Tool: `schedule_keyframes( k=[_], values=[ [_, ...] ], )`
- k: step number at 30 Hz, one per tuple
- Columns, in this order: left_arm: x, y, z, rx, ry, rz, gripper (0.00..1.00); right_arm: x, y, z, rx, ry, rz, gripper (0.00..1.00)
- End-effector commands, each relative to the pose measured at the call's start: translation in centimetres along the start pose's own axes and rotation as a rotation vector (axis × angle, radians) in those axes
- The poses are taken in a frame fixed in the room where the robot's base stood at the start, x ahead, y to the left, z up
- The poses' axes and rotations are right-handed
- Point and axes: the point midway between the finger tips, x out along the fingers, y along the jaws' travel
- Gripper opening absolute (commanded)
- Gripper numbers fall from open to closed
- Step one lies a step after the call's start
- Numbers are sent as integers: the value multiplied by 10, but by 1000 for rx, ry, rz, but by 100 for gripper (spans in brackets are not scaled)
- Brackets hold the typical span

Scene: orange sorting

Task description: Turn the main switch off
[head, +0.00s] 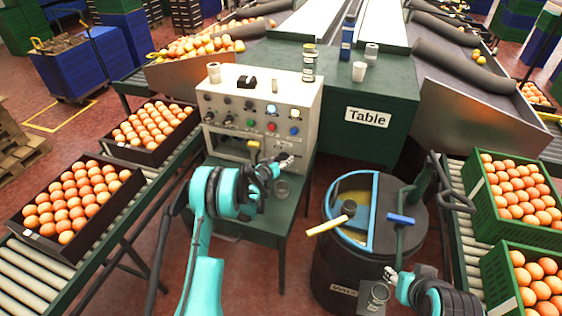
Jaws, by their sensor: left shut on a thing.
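The control panel (222,138) is a pale box with several knobs, buttons and lamps, standing on a green table. My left gripper (286,160) is at the lower right of its front face, shut on a small part there. That part is taken as the main switch; the fingers hide most of it, and its setting cannot be read. A yellow handle (254,145) on the panel's lower front is just left of the gripper. My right gripper (389,272) is at the lower right, in front of the black barrel; its finger opening is too small to tell.
The black barrel (330,262) has a blue-edged lid opening and a yellow-handled tool (327,225). Dark crates of oranges (135,180) lie on the left roller conveyor; green crates (476,190) lie on the right one. Cups and a jar stand on top of the panel and machine.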

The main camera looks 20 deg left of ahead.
Motion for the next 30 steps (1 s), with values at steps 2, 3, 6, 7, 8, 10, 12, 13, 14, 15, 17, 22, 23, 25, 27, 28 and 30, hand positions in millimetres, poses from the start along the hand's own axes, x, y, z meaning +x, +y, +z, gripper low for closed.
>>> schedule_keyframes(
  k=[2, 3, 6, 7, 8, 10, 12, 13, 14, 15, 17, 22, 23, 25, 27, 28, 30],
  values=[
    [0, 0, 0, -9, -1, 4, 33, 0, 0, 0, 0, 0, 0, 40],
    [0, -1, 0, -17, -1, 7, 33, 0, 0, 0, 0, 0, 0, 40],
    [0, -2, 0, -49, -1, 20, 33, 0, 0, 0, 0, 0, 0, 40],
    [0, -2, 0, -63, 0, 25, 33, 0, 0, 0, 0, 0, 0, 40],
    [0, -2, 0, -78, 0, 31, 33, 0, 0, 0, 0, 0, 0, 40],
    [0, -3, 0, -117, 0, 48, 33, 0, 0, 0, 0, 0, 0, 40],
    [0, -3, 0, -165, 0, 68, 33, 0, 0, 0, 0, 0, 0, 40],
    [0, -3, 0, -189, 0, 78, 33, 0, 0, 0, 0, 0, 0, 40],
    [0, -4, 0, -213, 0, 87, 33, 0, 0, 0, 0, 0, 0, 40],
    [0, -4, 1, -246, 0, 101, 33, 0, 0, 0, 0, 0, 0, 40],
    [0, -5, 1, -297, 1, 122, 33, 0, 0, 0, 0, 0, 0, 40],
    [1, -6, 2, -448, 1, 185, 33, 0, 0, 0, 0, 0, 0, 40],
    [1, -7, 2, -473, 0, 196, 33, 0, 0, 0, 0, 0, 0, 40],
    [1, -7, 2, -536, 0, 222, 33, 0, 0, 0, 0, 0, 0, 40],
    [1, -8, 3, -597, 0, 247, 33, 0, 0, 0, 0, 0, 0, 40],
    [1, -8, 3, -623, 0, 258, 33, 0, 0, 0, 0, 0, 0, 40],
    [1, -8, 3, -684, 0, 284, 33, 0, 0, 0, 0, 0, 0, 40]
  ],
)
